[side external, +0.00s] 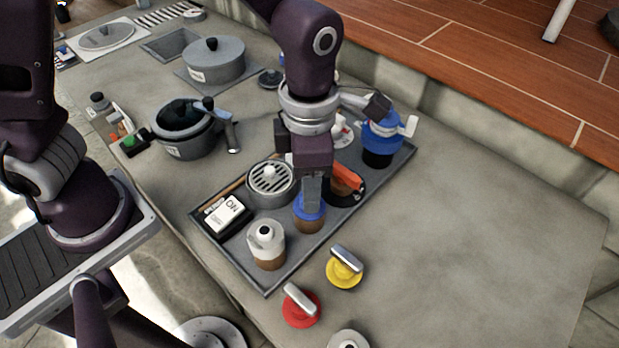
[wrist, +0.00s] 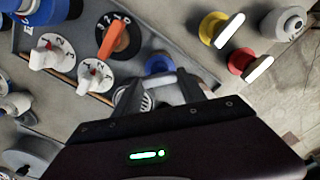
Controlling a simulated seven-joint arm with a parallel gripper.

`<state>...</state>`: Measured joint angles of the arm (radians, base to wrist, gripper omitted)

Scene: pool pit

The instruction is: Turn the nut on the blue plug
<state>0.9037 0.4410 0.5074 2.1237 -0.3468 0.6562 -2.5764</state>
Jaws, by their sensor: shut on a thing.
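A small blue-topped plug (side external: 309,212) with a brown lower part stands upright near the front of the grey tray (side external: 380,187). My gripper (side external: 311,192) points down over it, its fingers closed at its top. In the wrist view, the blue top (wrist: 160,64) shows just beyond and between the fingertips (wrist: 160,87). A separate nut cannot be made out there; the fingers hide part of the plug. A larger blue fitting (side external: 381,132) with a pale handle and dark base stands at the tray's far right; part of it shows in the wrist view (wrist: 38,10).
A slotted round drain (side external: 271,177), a white-topped bottle-like piece (side external: 267,238) and an orange-handled dial (side external: 346,178) crowd the plug. Yellow (side external: 344,270) and red (side external: 301,305) handled knobs stand in front of the tray. Pots (side external: 185,130) stand behind left. The slab's right side is clear.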

